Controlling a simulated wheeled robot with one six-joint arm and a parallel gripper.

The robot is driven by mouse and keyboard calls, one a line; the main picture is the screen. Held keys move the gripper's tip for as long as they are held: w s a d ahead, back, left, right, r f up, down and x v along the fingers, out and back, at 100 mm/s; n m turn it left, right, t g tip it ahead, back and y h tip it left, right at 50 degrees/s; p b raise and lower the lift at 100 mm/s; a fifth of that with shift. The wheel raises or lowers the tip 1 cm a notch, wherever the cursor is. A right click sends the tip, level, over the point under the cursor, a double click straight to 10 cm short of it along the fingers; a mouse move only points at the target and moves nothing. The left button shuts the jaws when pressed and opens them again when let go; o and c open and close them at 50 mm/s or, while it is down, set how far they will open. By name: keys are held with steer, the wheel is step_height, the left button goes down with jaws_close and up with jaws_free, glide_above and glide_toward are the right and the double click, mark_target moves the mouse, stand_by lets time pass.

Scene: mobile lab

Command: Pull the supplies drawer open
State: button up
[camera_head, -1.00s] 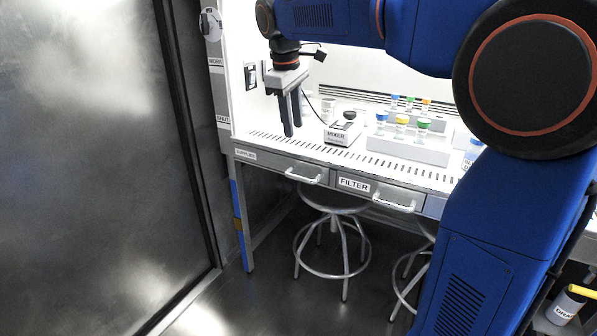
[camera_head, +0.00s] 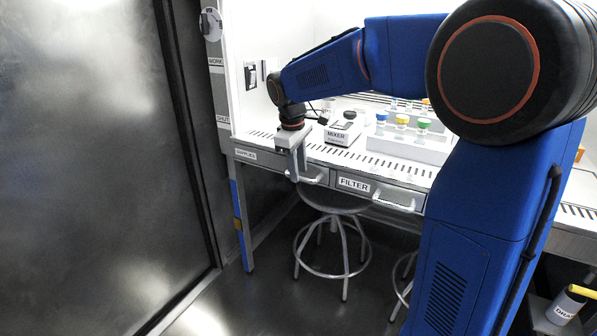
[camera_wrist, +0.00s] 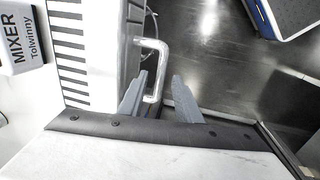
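The supplies drawer (camera_head: 268,162) is the left drawer under the bench top, with a small label at its left end that is hard to read. Its front looks flush with the bench, so it appears shut. Its pale bar handle (camera_head: 314,180) is partly hidden by my gripper (camera_head: 297,178). My gripper points down at the bench's front edge, at the handle's left part. In the wrist view, the handle (camera_wrist: 161,62) lies between the two fingers of my gripper (camera_wrist: 160,78). The fingers are apart, with visible gaps beside the bar.
The FILTER drawer (camera_head: 362,186) with its own handle is to the right. A mixer (camera_head: 343,131) and a rack of coloured-cap vials (camera_head: 410,145) stand on the bench. A round stool (camera_head: 335,201) stands below the drawers. Floor to the left is clear.

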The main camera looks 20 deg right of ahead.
steer(key=shift+d+f, duration=0.1)
steer(key=shift+f, duration=0.5)
jaws_close()
steer(key=s+a, duration=1.6)
steer(key=a, duration=0.1)
steer(key=shift+s+a, duration=0.2)
steer(key=shift+a, duration=0.05)
jaws_free()
